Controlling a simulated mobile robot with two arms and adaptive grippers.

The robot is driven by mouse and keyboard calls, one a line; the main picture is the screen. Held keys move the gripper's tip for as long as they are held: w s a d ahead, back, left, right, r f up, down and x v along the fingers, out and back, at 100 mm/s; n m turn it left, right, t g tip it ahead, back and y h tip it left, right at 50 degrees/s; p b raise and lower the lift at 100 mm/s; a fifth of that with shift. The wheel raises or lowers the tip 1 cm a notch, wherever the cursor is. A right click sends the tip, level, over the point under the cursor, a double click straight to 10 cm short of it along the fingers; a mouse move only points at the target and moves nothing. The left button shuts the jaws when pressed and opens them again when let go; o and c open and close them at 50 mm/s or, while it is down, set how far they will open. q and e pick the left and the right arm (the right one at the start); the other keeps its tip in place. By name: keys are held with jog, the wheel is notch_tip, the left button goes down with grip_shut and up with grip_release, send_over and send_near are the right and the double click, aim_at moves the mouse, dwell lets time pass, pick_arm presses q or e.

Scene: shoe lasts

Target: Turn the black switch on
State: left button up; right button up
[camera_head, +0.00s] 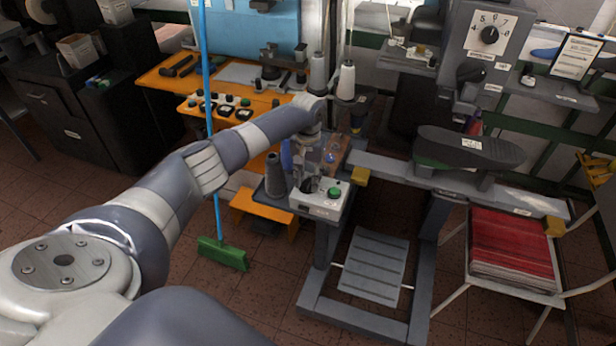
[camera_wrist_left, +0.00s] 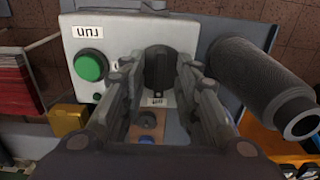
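The black switch (camera_wrist_left: 158,72) is a round knob with a raised bar, on the face of a white control box (camera_wrist_left: 110,40). The bar looks roughly upright in the left wrist view. A green button (camera_wrist_left: 89,67) sits to the left of it. My left gripper (camera_wrist_left: 157,65) is open, its two fingers on either side of the switch with gaps to the bar. I cannot tell how far the tips are from the box. In the head view, my left gripper (camera_head: 310,178) is over the box (camera_head: 322,205) and mostly hides the switch. My right gripper is not in view.
A dark grey thread cone (camera_wrist_left: 255,75) stands beside the box, close to the right finger in the wrist view. A yellow block (camera_head: 360,176) is on the bench near the box. An orange workbench (camera_head: 165,80) is behind, and a blue broom handle (camera_head: 205,60) crosses behind my arm.

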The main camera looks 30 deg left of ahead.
pick_arm(q)
grip_shut()
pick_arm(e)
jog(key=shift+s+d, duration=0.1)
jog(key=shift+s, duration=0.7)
